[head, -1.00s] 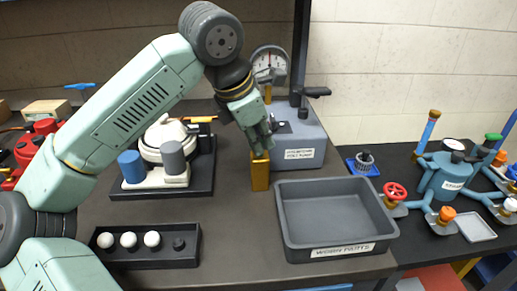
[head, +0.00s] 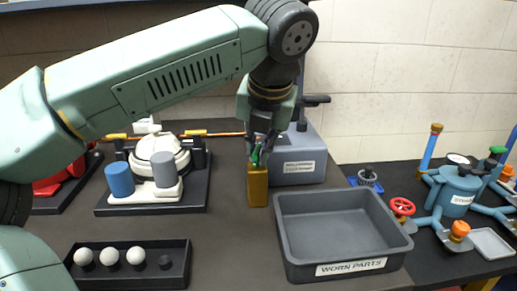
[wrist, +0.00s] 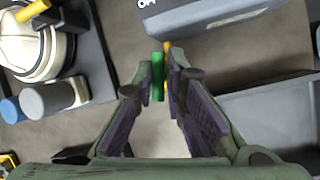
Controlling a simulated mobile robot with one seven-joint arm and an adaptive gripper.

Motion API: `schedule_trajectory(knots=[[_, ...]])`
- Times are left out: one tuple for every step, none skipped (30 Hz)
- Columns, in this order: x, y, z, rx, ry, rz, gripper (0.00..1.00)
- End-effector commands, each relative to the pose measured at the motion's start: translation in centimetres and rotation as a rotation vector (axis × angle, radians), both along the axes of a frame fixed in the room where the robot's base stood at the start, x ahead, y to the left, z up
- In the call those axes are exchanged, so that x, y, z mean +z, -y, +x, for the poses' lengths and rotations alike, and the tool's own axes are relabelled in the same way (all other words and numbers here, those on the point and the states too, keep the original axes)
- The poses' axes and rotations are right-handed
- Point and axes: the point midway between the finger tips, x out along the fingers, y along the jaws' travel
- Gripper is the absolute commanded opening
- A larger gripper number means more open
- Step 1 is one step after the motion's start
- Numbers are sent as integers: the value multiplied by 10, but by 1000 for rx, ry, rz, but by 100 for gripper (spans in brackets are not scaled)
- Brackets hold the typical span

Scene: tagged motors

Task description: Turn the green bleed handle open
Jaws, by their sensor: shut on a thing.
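A green handle (head: 256,156) stands on top of a brass block (head: 257,188) on the dark bench, left of the grey tray. My gripper (head: 261,150) points down over the block, and its fingers are shut on the green handle. In the wrist view the handle (wrist: 158,76) shows as a green bar between the fingertips (wrist: 161,73), with a bit of yellow beside it. The fingers hide part of the handle in the head view, so its exact angle is hard to tell.
The grey "WORN PARTS" tray (head: 345,268) is close on the right. A grey pump base (head: 300,160) stands just behind. A white device with blue and grey cylinders (head: 163,170) is to the left. A rack with white balls (head: 130,268) is in front; blue pipework (head: 458,192) is far right.

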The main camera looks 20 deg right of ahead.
Motion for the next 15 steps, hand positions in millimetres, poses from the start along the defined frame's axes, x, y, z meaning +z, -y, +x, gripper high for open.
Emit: schedule_trajectory(knots=[[4,0,2,41,8,-1,0],[4,0,2,64,7,0,0],[4,0,3,93,7,0,0],[4,0,2,112,7,1,0],[4,0,3,131,6,0,0],[4,0,3,156,7,0,0],[4,0,3,173,7,0,0],[3,0,3,187,7,1,0],[3,0,2,207,6,0,0],[3,0,2,219,6,1,0],[3,0,3,232,5,1,0],[3,-1,3,246,5,2,0],[3,-1,3,255,5,2,0],[2,-1,3,265,5,2,0],[2,-1,3,274,5,1,0]])
